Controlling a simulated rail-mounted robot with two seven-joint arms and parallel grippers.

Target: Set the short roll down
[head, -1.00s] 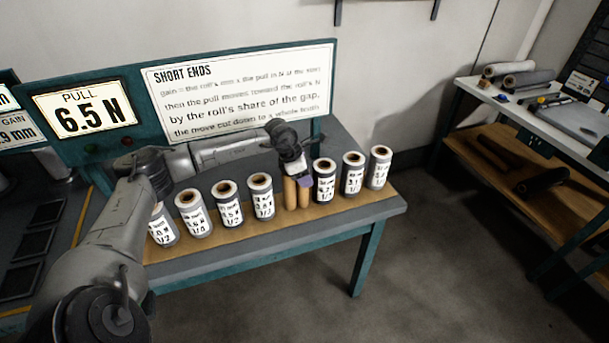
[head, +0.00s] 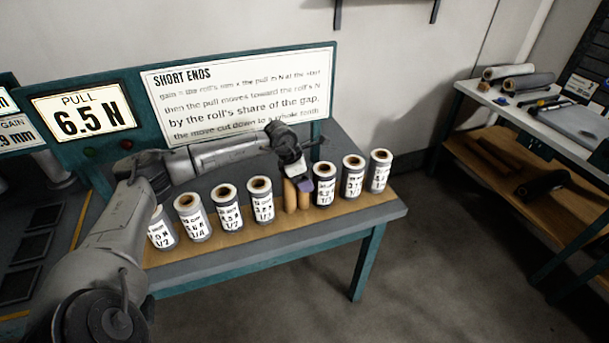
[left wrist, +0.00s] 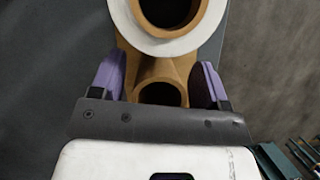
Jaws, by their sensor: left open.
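Labelled grey rolls stand upright in a row on the brown strip of the bench, such as one (head: 265,205) left of my gripper and one (head: 325,190) right of it. Two bare brown cylinders (head: 290,198) stand in the gap between them. My left gripper (head: 298,183), with purple pads, is just above these cylinders. In the left wrist view the gripper (left wrist: 160,82) is open, its fingers either side of a brown tube (left wrist: 160,70) with a dark hollow. A white-topped roll (left wrist: 205,30) with a brown core is beyond. I cannot tell which roll is the short one. My right gripper is out of view.
A sign board (head: 240,95) and a pull display reading 6.5 N (head: 82,108) stand behind the row. A side bench (head: 530,100) at the right holds more rolls and tools. The bench's front right corner (head: 385,212) is clear.

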